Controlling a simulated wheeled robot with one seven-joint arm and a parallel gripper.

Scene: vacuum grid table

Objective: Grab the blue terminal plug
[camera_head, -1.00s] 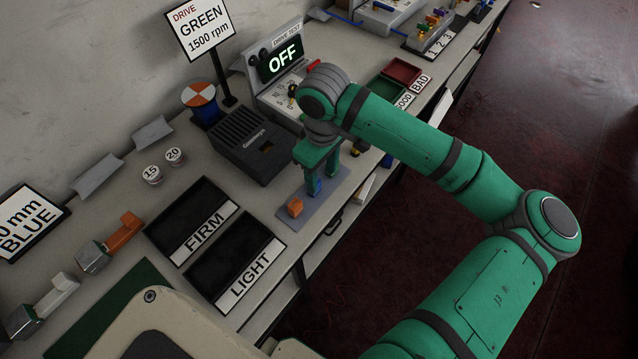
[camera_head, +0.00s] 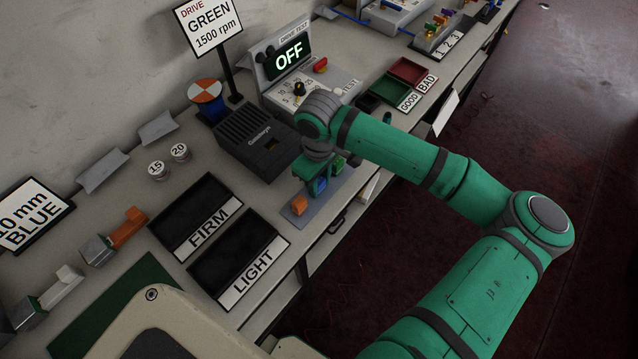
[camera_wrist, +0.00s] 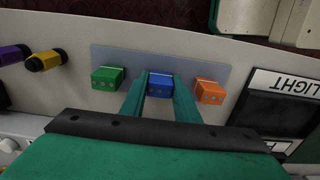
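The blue terminal plug (camera_wrist: 160,84) stands on the grey plate (camera_wrist: 135,56) between a green plug (camera_wrist: 107,77) and an orange plug (camera_wrist: 210,92). My gripper (camera_wrist: 161,82) has one finger on each side of the blue plug in the wrist view. I see no clear gap between fingers and plug, but cannot tell whether they press on it. In the head view my gripper (camera_head: 318,180) is low over the plate, with the blue plug (camera_head: 320,185) partly hidden by it. The orange plug (camera_head: 300,211) stands free at the near end.
The FIRM (camera_head: 186,213) and LIGHT (camera_head: 228,258) trays lie to the left of the plate. A dark box (camera_head: 250,143) stands behind it. The test unit (camera_head: 330,83) reads OFF. The table's front edge is close to the plate.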

